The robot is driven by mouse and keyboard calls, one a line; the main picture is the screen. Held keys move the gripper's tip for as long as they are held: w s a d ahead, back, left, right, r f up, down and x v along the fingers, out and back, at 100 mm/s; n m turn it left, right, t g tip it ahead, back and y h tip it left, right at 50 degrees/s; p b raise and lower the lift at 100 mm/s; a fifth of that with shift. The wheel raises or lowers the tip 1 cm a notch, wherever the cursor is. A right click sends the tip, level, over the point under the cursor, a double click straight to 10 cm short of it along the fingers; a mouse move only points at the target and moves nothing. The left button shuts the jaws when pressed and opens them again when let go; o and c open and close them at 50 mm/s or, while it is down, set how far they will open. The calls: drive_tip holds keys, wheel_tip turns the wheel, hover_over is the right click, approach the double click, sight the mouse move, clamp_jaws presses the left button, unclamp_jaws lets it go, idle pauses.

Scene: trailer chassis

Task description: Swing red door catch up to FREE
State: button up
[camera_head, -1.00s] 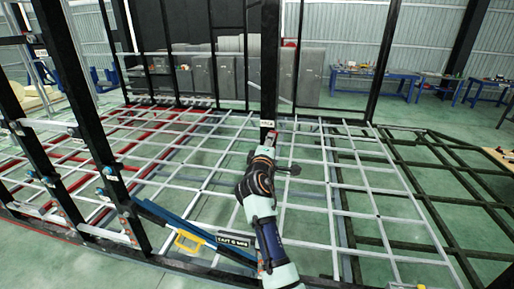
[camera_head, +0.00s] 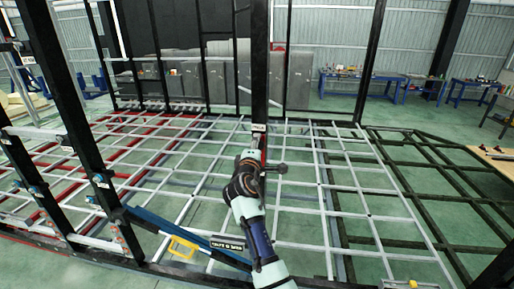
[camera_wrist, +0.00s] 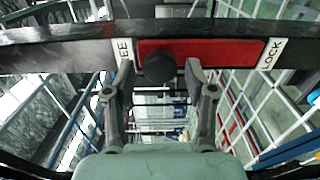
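The red door catch (camera_wrist: 215,52) shows in the wrist view as a red strip on a black post (camera_wrist: 55,50), with a round black knob (camera_wrist: 160,67) near its left end. The FREE label (camera_wrist: 124,52) is partly covered at the left, and the LOCK label (camera_wrist: 270,54) is at the right. My gripper (camera_wrist: 162,75) is open, its fingers on either side of the knob near the FREE end. I cannot tell whether either finger touches it. In the head view my gripper (camera_head: 256,158) is at the upright black post (camera_head: 260,70), where the arm mostly hides the catch.
A white and grey floor grid (camera_head: 345,187) spreads around the post. Blue workbenches (camera_head: 365,80) stand far back right.

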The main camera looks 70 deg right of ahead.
drive_tip(key=v, duration=1.2)
idle(0.5)
drive_tip(key=w+a+f+m+t+y, duration=0.1)
drive_tip(key=w+a+f+t+y, duration=0.15)
drive_tip(key=a, duration=0.55)
drive_tip(key=w+a+f+m+t+y+p, duration=0.1)
drive_tip(key=w+a+f+t+y, duration=0.15)
drive_tip(key=a, duration=0.55)
drive_tip(key=w+a+f+t+y, duration=0.1)
drive_tip(key=w+a+f+y, duration=0.15)
drive_tip(key=a, duration=0.65)
drive_tip(key=s+a+f+t+y, duration=0.1)
drive_tip(key=s+a+y, duration=0.1)
drive_tip(key=a, duration=0.7)
drive_tip(key=s+a+f+y, duration=0.1)
drive_tip(key=a+y, duration=0.3)
drive_tip(key=a, duration=0.5)
drive_tip(key=s+a+f+t+y+p, duration=0.1)
drive_tip(key=s+a+y, duration=0.2)
drive_tip(key=a, duration=0.7)
drive_tip(key=shift+s+f+m+t+y, duration=0.3)
drive_tip(key=shift+s+y, duration=0.1)
drive_tip(key=shift+y, duration=0.15)
